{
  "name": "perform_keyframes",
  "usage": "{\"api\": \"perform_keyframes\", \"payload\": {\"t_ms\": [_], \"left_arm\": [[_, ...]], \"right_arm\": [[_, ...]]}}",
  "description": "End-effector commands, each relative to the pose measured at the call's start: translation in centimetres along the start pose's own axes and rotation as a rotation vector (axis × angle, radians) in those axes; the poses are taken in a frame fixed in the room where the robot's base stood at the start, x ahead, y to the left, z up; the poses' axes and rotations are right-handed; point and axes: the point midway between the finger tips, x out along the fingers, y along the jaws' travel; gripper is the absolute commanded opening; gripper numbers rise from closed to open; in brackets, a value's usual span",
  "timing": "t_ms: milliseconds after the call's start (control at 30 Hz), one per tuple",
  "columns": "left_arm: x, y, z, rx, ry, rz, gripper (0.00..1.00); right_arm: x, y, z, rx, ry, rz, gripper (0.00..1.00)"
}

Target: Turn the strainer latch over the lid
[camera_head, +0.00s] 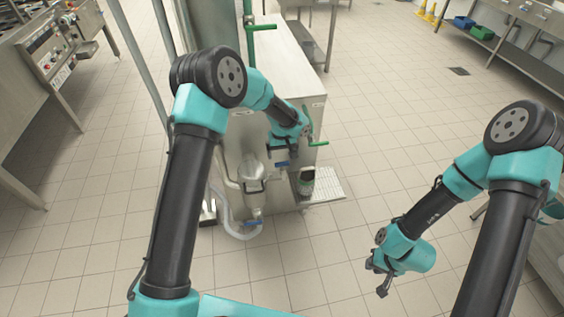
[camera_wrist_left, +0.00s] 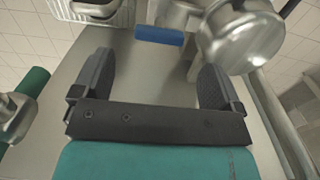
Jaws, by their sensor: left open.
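The strainer is a round steel housing (camera_head: 252,172) on the front of the machine; its rounded metal body (camera_wrist_left: 240,38) fills the top right of the left wrist view. A blue-gripped lever (camera_wrist_left: 158,35) lies beside it and shows as a small blue bar (camera_head: 282,164) in the head view; I cannot tell whether it is the latch. The lid edge is not clear. My left gripper (camera_wrist_left: 155,80) is open and empty, with the lever beyond its fingertips; in the head view it is small beneath my wrist (camera_head: 284,150). My right gripper (camera_head: 377,278) hangs open over the floor.
A green handle (camera_head: 318,143) sticks out at the machine's right edge. A dark cup (camera_head: 306,182) stands by a pale grate (camera_head: 328,186). A lower blue-handled valve (camera_head: 252,223) and pale hose (camera_head: 236,233) lie below the strainer.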

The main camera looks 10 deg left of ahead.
Motion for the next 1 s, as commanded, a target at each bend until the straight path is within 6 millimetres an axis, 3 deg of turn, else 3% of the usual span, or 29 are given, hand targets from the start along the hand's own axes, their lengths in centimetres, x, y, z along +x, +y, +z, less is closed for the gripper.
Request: {"api": "perform_keyframes", "payload": {"t_ms": [300, 733, 1000], "left_arm": [[4.8, 0.0, 0.0, -0.001, -0.001, -0.001, 0.92], [5.8, 0.0, 0.0, 0.001, 0.001, 0.0, 0.92], [5.8, 0.0, 0.0, 0.0, 0.001, 0.0, 0.67]], "right_arm": [[0.0, 0.0, 0.0, 0.0, 0.0, 0.0, 0.23], [0.0, 0.0, 0.0, 0.0, 0.0, 0.0, 0.23], [0.0, 0.0, 0.0, 0.0, 0.0, 0.0, 0.23]]}}
